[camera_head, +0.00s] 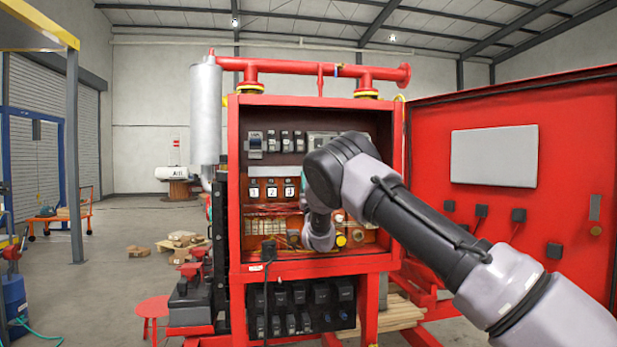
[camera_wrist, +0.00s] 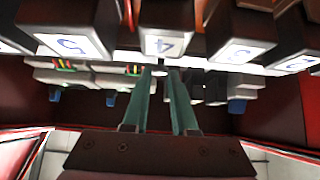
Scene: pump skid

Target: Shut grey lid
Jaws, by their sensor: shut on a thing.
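My gripper (camera_wrist: 162,72) shows in the wrist view. Its two green fingers lean together at the tips, shut on a small light part below the box labelled 4 (camera_wrist: 168,44). That part is mostly hidden by the fingertips, so I cannot tell if it belongs to the grey lid. In the head view my arm reaches into the open red cabinet (camera_head: 234,190), and my wrist hides the fingers. I cannot clearly pick out a grey lid in either view. A grey switch box (camera_head: 254,145) sits at the upper left inside the cabinet.
The red cabinet door (camera_head: 480,235) stands wide open on the right, with a pale panel (camera_head: 494,156). Several numbered boxes, one labelled 5 (camera_wrist: 70,45), crowd close to my fingers. A black cable (camera_head: 267,285) hangs at the cabinet's front. Floor at the left is partly clear.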

